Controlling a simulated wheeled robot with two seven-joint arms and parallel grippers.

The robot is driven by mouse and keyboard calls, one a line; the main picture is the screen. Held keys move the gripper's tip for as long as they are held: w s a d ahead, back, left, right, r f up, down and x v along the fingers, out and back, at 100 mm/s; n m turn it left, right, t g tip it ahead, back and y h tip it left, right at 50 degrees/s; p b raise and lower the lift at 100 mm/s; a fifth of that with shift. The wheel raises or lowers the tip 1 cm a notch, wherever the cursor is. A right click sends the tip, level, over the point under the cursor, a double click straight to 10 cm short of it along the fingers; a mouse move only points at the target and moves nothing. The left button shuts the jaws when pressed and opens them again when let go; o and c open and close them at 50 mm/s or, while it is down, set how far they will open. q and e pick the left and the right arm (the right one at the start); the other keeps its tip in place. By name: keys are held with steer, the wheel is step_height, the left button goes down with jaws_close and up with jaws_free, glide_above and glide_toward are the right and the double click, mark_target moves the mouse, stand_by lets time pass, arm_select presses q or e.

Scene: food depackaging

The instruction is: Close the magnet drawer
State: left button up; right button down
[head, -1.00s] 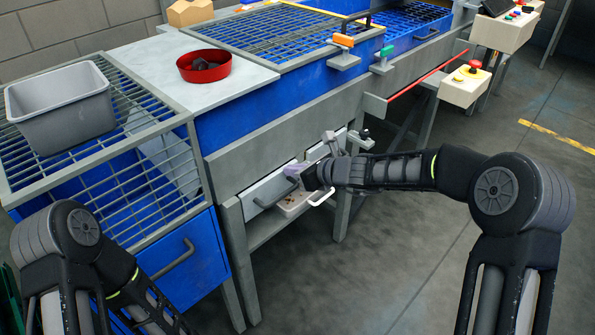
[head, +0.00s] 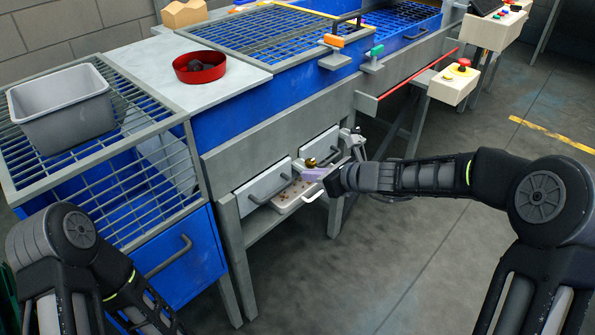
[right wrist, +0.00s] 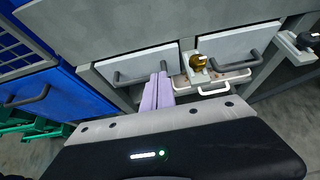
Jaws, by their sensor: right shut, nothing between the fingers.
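Two pale grey drawer fronts sit side by side in the bench front: a left drawer (head: 263,189) and a right drawer (head: 318,147), each with a dark handle. Both look about flush. Below and between them, a shallow tray (head: 285,201) with a pale handle (right wrist: 213,89) sticks out; I cannot tell which is the magnet drawer. A brass knob (right wrist: 197,61) stands between the fronts. My right gripper (head: 313,173) has lilac fingers, shut and empty, in front of the drawers. In the right wrist view its fingertips (right wrist: 158,82) overlap the left drawer's lower right; contact is unclear. My left gripper is out of view.
A grey bin (head: 62,112) rests on the left grating and a red bowl (head: 200,68) on the bench top. A blue cabinet (head: 185,275) stands left of the drawers. A control box (head: 453,84) juts out at right. The floor in front is clear.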

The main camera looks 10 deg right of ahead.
steer(key=v, duration=0.4)
steer(key=shift+s+d+r, duration=0.15)
steer(key=s+f+n+g+h, duration=0.3)
steer(key=s+f+n, duration=0.75)
steer(key=f, duration=0.35)
steer(key=s+f+n+g+h, duration=0.2)
steer(key=s+f+n, duration=0.7)
steer(key=f+n, duration=0.3)
steer(key=s+a+f+n+g+y, duration=0.1)
steer(key=s+a+f+n+g, duration=0.15)
steer(key=s, duration=0.45)
steer(key=s+a+f+n+g, duration=0.1)
steer(key=s+a+f, duration=0.3)
steer(key=s, duration=0.3)
step_height(320, 180, up, 16)
steer(key=s+p, duration=0.1)
steer(key=p, duration=1.6)
steer(key=shift+r+p, duration=0.15)
steer(key=shift+p, duration=0.2)
